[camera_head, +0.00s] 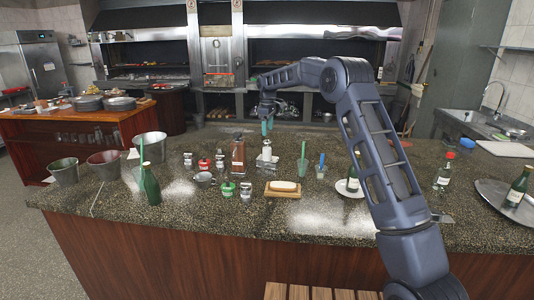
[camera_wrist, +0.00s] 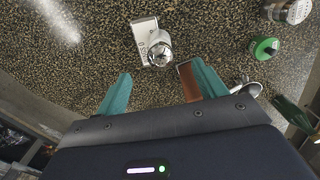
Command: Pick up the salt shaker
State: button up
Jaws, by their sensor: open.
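A small pale shaker with a shiny metal top (camera_head: 267,150), likely the salt shaker, stands on the dark speckled counter (camera_head: 330,222) on or against a white labelled piece (camera_wrist: 143,32). Its metal top also shows in the wrist view (camera_wrist: 158,53), ahead of the fingertips. My gripper (camera_head: 267,127) points down above the shaker in the head view. In the wrist view my gripper (camera_wrist: 160,86) has its two teal fingers wide apart, with nothing held between them. I cannot read the label clearly.
A tall brown bottle (camera_head: 238,157) stands close left of the shaker; its brown side shows beside the right finger in the wrist view (camera_wrist: 188,82). Nearby are a green-lidded jar (camera_head: 227,188), a small metal bowl (camera_head: 203,177) and a wooden board (camera_head: 283,194) with a pale block.

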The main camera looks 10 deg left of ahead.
jog(key=shift+a+f, duration=0.1)
jog(key=shift+f, duration=5.45)
jog(key=c, duration=1.3)
notch_tip(320, 180, up, 20)
jog(key=f, duration=0.1)
send_near(267, 148)
jog(key=w+f, duration=0.1)
jog(key=f, duration=0.2)
jog(key=w+f, duration=0.2)
jog(key=f, duration=0.2)
jog(key=w+f, duration=0.2)
jog(key=f, duration=0.1)
jog(key=shift+f, duration=0.2)
